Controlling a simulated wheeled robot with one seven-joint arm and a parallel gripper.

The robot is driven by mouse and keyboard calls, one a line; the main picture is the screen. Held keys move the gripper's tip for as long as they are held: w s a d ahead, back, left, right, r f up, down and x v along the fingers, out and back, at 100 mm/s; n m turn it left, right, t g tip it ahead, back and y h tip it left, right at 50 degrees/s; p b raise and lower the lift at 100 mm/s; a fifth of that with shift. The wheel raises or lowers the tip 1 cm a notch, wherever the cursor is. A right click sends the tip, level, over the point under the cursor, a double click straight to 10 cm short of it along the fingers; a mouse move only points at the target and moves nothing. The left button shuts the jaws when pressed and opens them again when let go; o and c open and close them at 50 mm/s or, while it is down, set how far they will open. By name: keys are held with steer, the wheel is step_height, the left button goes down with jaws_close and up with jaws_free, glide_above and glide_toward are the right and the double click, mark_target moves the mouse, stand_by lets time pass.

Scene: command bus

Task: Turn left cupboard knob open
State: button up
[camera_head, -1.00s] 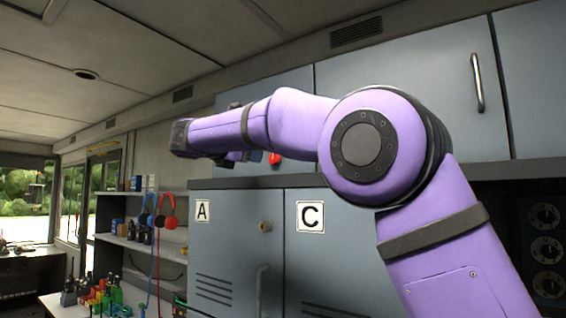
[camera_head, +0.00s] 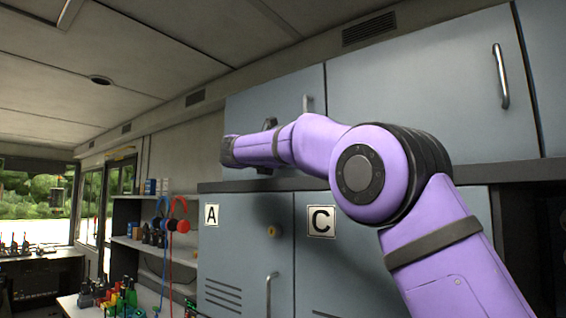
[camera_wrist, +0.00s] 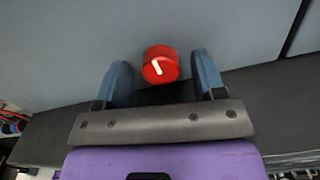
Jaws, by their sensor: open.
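The red round knob (camera_wrist: 160,66) with a white pointer mark sits on the grey-blue upper left cupboard door (camera_head: 250,108). The mark slants slightly from upper left to lower right. In the wrist view my gripper (camera_wrist: 161,60) is open, one blue-grey finger on each side of the knob. Gaps show between the knob and both fingers, and nothing is held. I cannot tell how deep the fingers reach. The door looks shut. In the head view the knob is hidden behind my purple arm.
A dark ledge (camera_wrist: 275,100) runs just below the upper doors. Shelves with headsets (camera_head: 179,225) stand at the left.

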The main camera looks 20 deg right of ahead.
steer(key=shift+w+d, duration=0.25)
steer(key=shift+d, duration=0.15)
steer(key=c, duration=0.9)
